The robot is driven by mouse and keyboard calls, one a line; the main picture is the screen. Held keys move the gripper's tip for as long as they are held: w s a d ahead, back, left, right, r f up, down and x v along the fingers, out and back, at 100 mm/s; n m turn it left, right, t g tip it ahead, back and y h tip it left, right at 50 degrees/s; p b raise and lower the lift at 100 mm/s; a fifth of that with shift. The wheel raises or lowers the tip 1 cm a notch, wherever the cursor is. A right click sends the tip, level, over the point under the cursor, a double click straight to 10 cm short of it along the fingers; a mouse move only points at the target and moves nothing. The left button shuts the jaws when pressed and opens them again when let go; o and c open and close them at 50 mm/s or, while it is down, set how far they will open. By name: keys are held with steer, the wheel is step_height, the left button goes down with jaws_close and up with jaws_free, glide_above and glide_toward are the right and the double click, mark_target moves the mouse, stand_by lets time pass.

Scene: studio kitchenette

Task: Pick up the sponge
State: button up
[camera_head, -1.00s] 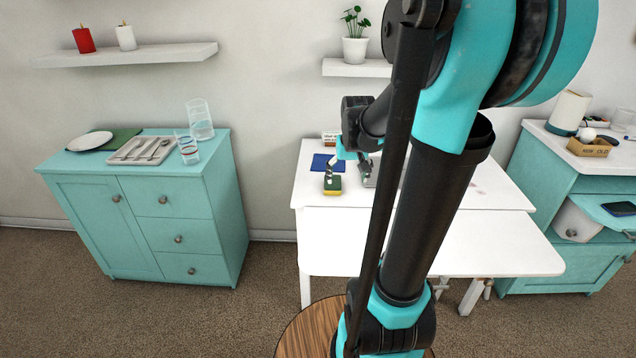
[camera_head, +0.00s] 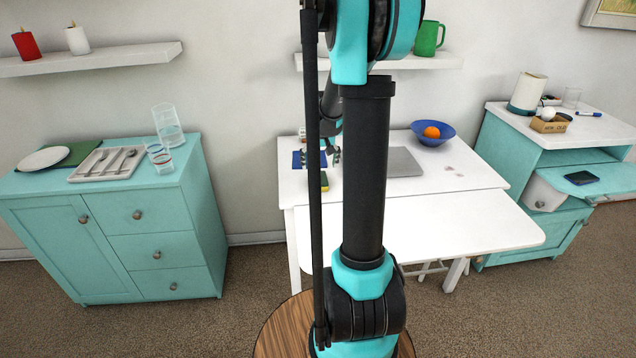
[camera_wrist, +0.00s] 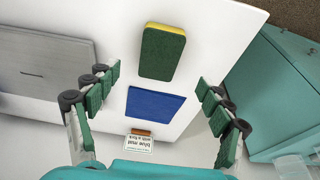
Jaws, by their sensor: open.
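The sponge (camera_wrist: 160,54) is green on its broad face with a yellow edge. It lies on the white table (camera_head: 450,222) near the table's left end; in the head view only a small part of the sponge (camera_head: 324,181) shows beside my arm. A blue mat (camera_wrist: 155,104) lies next to it, with a narrow strip of bare table between them. My gripper (camera_wrist: 159,79) is open, its green-padded fingers spread wide to either side of the sponge and mat in the wrist view, with nothing between them. In the head view my gripper (camera_head: 331,155) is over the table, close to the sponge, partly hidden.
A grey flat slab (camera_head: 403,161) lies right of the sponge. A blue bowl (camera_head: 449,137) with an orange (camera_head: 431,132) stands at the back. A small sign (camera_wrist: 140,143) stands beyond the mat. A teal cabinet (camera_head: 117,240) is left, across a gap.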

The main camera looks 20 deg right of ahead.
mark_target(319, 178)
steer(key=shift+x, duration=4.15)
steer(key=shift+w+f, duration=0.1)
steer(key=shift+f, duration=0.1)
steer(key=c, duration=0.9)
steer(key=shift+o, duration=0.2)
steer(key=shift+r, duration=0.15)
step_height(319, 178, up, 20)
steer(key=shift+o, duration=0.2)
steer(key=shift+r, duration=0.1)
